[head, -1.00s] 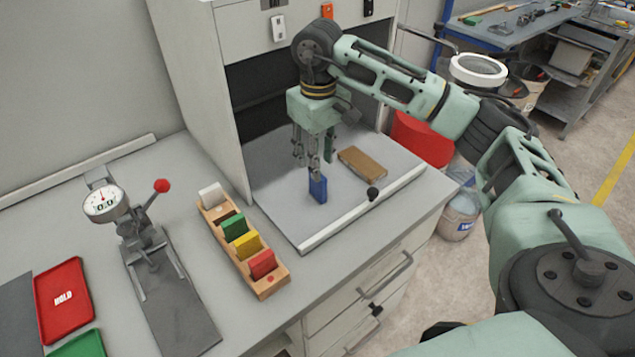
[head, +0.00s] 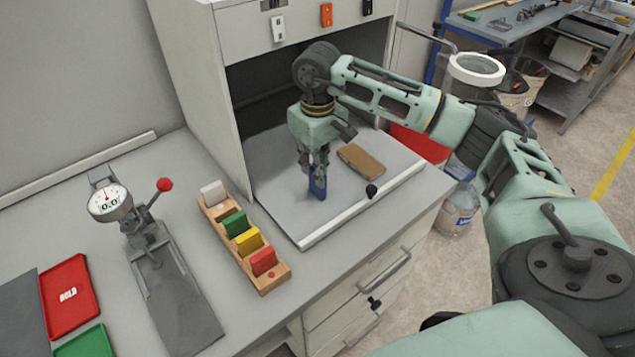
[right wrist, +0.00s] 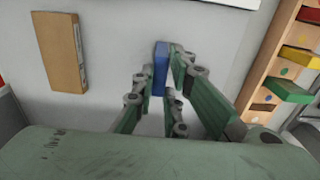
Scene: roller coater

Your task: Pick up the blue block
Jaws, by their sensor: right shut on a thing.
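The blue block (head: 317,186) stands upright on the light grey board inside the open front of the cabinet. It also shows in the right wrist view (right wrist: 161,66), between the fingertips. My right gripper (head: 318,172) comes down on it from above and is shut on its upper part. The fingers (right wrist: 162,80) touch the block from both sides. The block's lower end appears to be at the board's surface; I cannot tell whether there is a gap. My left gripper is not in view.
A brown block (head: 361,161) lies right of the blue block. A wooden rack (head: 272,283) with white, green, yellow and red pieces stands left of the board. A gauge press (head: 110,203) and red tray (head: 69,294) are further left. The cabinet's side wall (head: 205,100) rises close by.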

